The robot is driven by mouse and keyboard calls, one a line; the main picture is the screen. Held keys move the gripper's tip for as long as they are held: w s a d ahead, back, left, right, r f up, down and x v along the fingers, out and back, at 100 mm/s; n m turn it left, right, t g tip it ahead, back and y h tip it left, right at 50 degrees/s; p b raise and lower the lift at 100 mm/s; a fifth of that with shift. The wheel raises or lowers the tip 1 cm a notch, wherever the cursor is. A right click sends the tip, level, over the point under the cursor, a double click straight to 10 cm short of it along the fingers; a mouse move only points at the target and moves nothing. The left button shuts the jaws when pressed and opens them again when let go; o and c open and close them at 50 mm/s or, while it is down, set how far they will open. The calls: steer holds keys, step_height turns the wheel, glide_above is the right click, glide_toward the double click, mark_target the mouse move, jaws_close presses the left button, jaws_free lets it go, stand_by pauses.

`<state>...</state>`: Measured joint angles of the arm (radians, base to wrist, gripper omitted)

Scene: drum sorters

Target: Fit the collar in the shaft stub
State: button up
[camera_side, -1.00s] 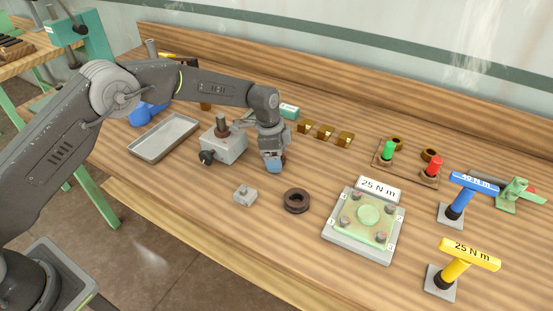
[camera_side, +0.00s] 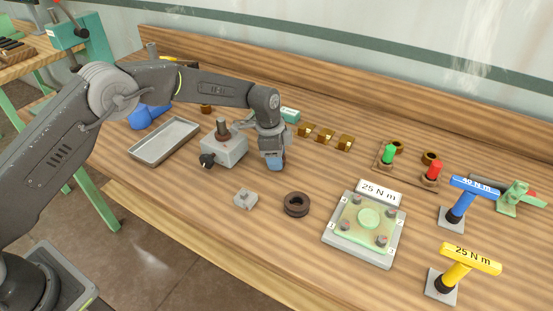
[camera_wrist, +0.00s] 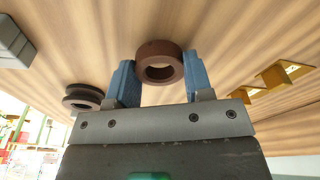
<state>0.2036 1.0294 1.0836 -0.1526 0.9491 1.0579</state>
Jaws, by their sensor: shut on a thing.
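My gripper (camera_side: 276,164) is over the middle of the bench, with blue fingertips pointing down. In the wrist view my gripper (camera_wrist: 155,80) is shut on a brown ring-shaped collar (camera_wrist: 160,48), whose round hole faces the camera. The collar is hidden in the side view. The shaft stub (camera_side: 222,127) is a dark upright post with a reddish base on top of a grey block (camera_side: 228,152) with a black knob. It stands left of my gripper, apart from it.
A grooved dark pulley (camera_side: 296,204) and a small grey block (camera_side: 245,199) lie in front of my gripper. A grey tray (camera_side: 163,140) is at left. Brass brackets (camera_side: 325,136) are behind right. A green-topped plate (camera_side: 366,226) and T-handled tools (camera_side: 463,263) stand right.

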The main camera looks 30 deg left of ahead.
step_height(320, 180, up, 9)
step_height(320, 180, up, 9)
steer(key=n, duration=0.4)
glide_above(219, 120)
steer(key=shift+w+r, duration=0.15)
steer(key=shift+f, duration=2.95)
steer(key=shift+f, duration=2.8)
steer(key=o, duration=1.1)
steer(key=shift+r, duration=0.1)
step_height(219, 120, up, 14)
steer(key=s+a, duration=0.1)
steer(key=shift+s+a+f, duration=0.2)
steer(key=shift+a+f, duration=0.05)
steer(key=shift+a, duration=0.05)
